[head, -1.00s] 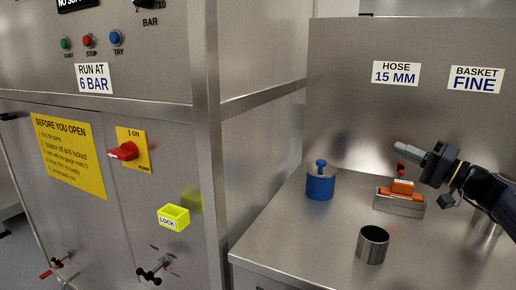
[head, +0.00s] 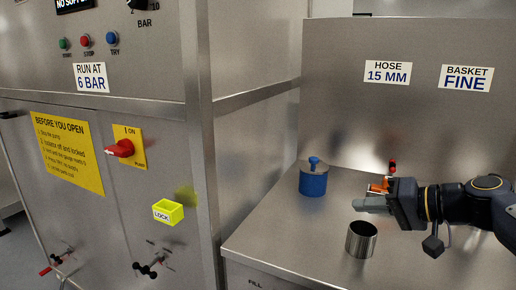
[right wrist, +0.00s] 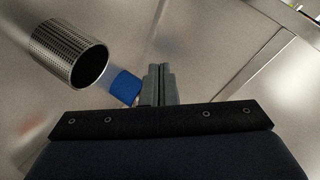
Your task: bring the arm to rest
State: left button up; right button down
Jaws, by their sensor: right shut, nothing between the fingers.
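My right gripper (head: 372,205) reaches in from the right in the head view, above the steel bench. Its fingers are shut with nothing between them, and the right wrist view shows the two fingers together (right wrist: 160,84). It points left, above and behind the open steel cylinder (head: 361,239). The perforated cylinder (right wrist: 70,53) also shows in the right wrist view, left of the fingers and apart from them. My left gripper does not show.
A blue cylinder with a knob (head: 313,178) stands on the bench (head: 275,222). An orange item (head: 380,184) and a red-topped item (head: 392,167) are partly hidden behind my gripper. The cabinet carries a red switch (head: 121,148) and a yellow lock box (head: 168,212).

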jog(key=s+a+f+n+g+h, duration=0.1)
jog(key=s+f+g+h, duration=0.15)
jog(key=s+f, duration=0.9)
jog(key=s+a+f+g+h, duration=0.1)
jog(key=s+f+h, duration=0.3)
jog(key=s+f, duration=0.8)
notch_tip(320, 180, down, 7)
jog(key=s+b, duration=0.3)
jog(key=b, duration=0.7)
notch_tip(320, 180, up, 29)
jog(key=p, duration=2.9)
jog(key=shift+w+d+r+m, duration=0.15)
jog(key=shift+w+r+m, duration=0.05)
jog(key=shift+m, duration=0.1)
